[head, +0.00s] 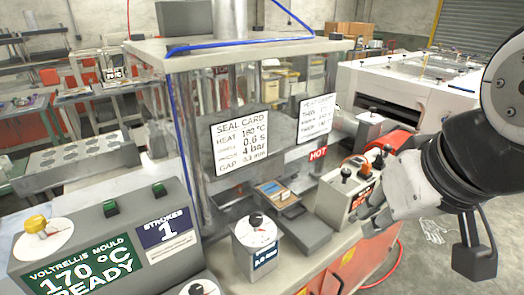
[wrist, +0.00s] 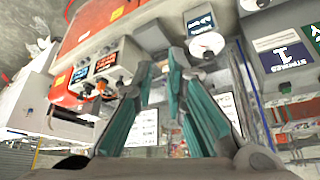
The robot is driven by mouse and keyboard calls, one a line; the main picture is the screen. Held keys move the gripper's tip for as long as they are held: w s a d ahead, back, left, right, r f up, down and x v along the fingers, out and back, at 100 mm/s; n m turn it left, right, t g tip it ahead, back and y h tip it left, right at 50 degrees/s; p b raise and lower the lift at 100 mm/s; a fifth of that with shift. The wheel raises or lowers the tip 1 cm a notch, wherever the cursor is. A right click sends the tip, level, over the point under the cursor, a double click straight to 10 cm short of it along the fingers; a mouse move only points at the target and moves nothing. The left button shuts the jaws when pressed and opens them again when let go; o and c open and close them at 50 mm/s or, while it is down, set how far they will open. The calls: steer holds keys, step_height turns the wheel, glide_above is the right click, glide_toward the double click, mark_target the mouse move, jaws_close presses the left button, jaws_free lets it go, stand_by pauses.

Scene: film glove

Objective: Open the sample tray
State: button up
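No part is labelled as the sample tray. A grey tray-like slide (head: 307,234) sticks out from the clear-walled press housing in the head view, and I cannot tell whether it is the sample tray. A small holder with blue and tan pieces (head: 277,193) sits just behind it, inside the housing. My gripper (head: 366,212) is to the right of the slide, beside a small control box with knobs (head: 347,192), apart from the slide. In the wrist view my teal-padded fingers (wrist: 158,66) stand apart with nothing seen between them.
A dial box (head: 256,247) stands left of the slide. The mould panel (head: 95,245) reads "170 °C READY", with a stroke counter beside it (head: 165,232). A red "HOT" label (head: 318,153) hangs on the housing. A white machine (head: 410,95) stands behind my arm.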

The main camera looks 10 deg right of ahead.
steer(key=shift+o, duration=0.6)
steer(key=w+f+m+g+b, duration=0.1)
steer(key=w+f+m, duration=0.1)
steer(key=w, duration=0.7)
steer(key=shift+a+m+y+b, duration=0.15)
steer(key=shift+m+y+b, duration=0.2)
steer(key=shift+m+y, duration=0.05)
steer(key=m+g+b, duration=0.3)
steer(key=m+b, duration=0.1)
steer(key=m, duration=0.5)
glide_above(300, 213)
steer(key=s+d, duration=0.2)
steer(key=s, duration=0.1)
step_height(300, 213, down, 19)
steer(key=w+f, duration=0.1)
steer(key=f, duration=0.3)
steer(key=a+f, duration=0.1)
steer(key=f, duration=0.4)
steer(key=w+f, duration=0.1)
steer(key=f, duration=0.3)
steer(key=shift+w+a+f+p, duration=0.3)
steer(key=shift+w+a+f, duration=0.05)
steer(key=shift+a, duration=0.05)
jaws_close()
